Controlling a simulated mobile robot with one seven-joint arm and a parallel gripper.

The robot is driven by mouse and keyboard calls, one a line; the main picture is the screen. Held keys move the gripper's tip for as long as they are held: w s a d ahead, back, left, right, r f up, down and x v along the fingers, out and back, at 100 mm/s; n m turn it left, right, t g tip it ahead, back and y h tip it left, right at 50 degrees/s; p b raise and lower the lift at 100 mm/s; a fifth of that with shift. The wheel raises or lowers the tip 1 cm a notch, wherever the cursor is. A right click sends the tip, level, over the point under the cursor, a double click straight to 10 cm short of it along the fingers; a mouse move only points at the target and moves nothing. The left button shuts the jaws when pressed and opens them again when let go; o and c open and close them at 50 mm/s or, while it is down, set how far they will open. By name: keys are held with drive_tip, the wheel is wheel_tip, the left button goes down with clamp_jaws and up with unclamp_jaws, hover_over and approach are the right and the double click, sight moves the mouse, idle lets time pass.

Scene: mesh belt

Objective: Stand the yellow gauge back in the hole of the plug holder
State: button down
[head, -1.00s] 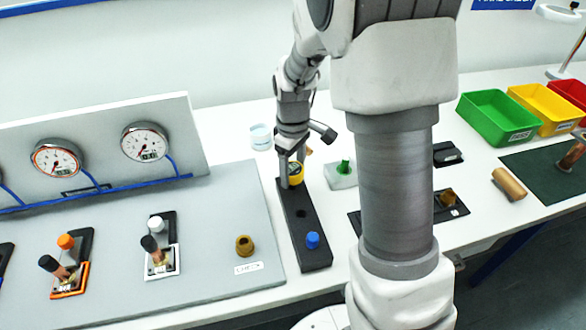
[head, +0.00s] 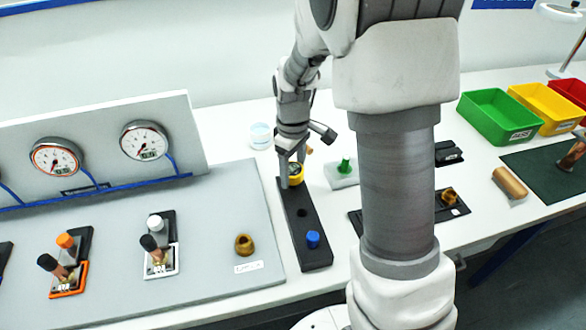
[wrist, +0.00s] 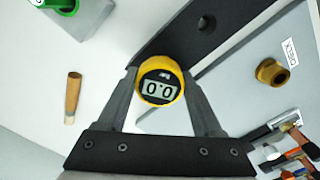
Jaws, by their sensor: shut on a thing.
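An empty hole (head: 301,212) shows mid-holder, and a blue plug (head: 313,239) stands at the near end.
A grey panel with a brass fitting (head: 244,245) and valves lies left of the holder. A white block with a green plug (head: 344,167) stands close on the right. A tan cylinder (head: 509,182) and a green bin (head: 496,115) are farther right.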

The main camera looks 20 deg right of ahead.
sight(293, 169)
drive_tip(key=shift+f+b, duration=0.95)
drive_tip(key=shift+f, duration=0.5)
unclamp_jaws()
wheel_tip(293, 169, up, 18)
drive_tip(key=p, duration=0.1)
drive_tip(key=shift+f+p, duration=0.2)
drive_tip(key=shift+p, duration=0.2)
